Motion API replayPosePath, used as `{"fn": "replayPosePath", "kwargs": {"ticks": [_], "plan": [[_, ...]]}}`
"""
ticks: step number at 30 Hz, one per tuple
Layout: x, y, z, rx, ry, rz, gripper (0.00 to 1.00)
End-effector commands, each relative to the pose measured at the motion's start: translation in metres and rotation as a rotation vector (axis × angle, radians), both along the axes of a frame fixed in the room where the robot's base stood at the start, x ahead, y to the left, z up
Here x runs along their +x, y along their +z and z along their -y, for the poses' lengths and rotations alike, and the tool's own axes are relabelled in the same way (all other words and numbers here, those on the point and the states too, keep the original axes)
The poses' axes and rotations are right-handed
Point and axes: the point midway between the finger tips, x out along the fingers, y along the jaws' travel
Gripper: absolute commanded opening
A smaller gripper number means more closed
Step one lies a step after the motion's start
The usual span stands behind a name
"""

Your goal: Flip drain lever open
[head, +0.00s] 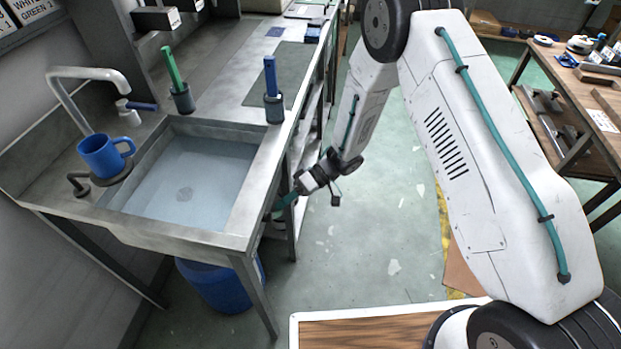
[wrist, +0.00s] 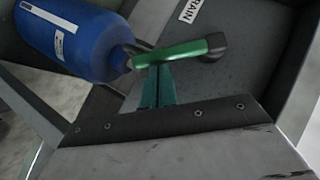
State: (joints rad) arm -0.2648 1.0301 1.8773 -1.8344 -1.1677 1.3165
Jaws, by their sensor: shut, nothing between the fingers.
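The drain lever (wrist: 180,52) shows in the wrist view as a green bar with a dark pivot at its right end, lying nearly level across the picture. A white label (wrist: 193,10) reading "RAIN", cut off at the frame edge, is above it. My gripper's teal fingers (wrist: 161,72) are shut and empty, with their tips at the lever's lower edge; I cannot tell whether they touch it. In the head view my gripper (head: 284,202) reaches in at the right side of the sink, below its rim. The lever is hidden there. The sink (head: 250,218) holds water.
A blue barrel (head: 222,288) stands under the sink; it also shows in the wrist view (wrist: 75,38), close to the lever's left end. Sink legs (head: 255,298) stand near my gripper. A blue mug (head: 104,157) stands by the faucet. The floor right of the sink is open.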

Motion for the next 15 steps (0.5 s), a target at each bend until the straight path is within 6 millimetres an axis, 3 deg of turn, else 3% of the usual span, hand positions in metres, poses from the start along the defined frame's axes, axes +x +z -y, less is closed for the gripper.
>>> {"fn": "replayPosePath", "kwargs": {"ticks": [4, 15], "plan": [[-0.010, -0.012, -0.012, 0.030, 0.017, -0.129, 0.00], [-0.021, -0.025, -0.016, 0.075, 0.017, -0.314, 0.00]]}}
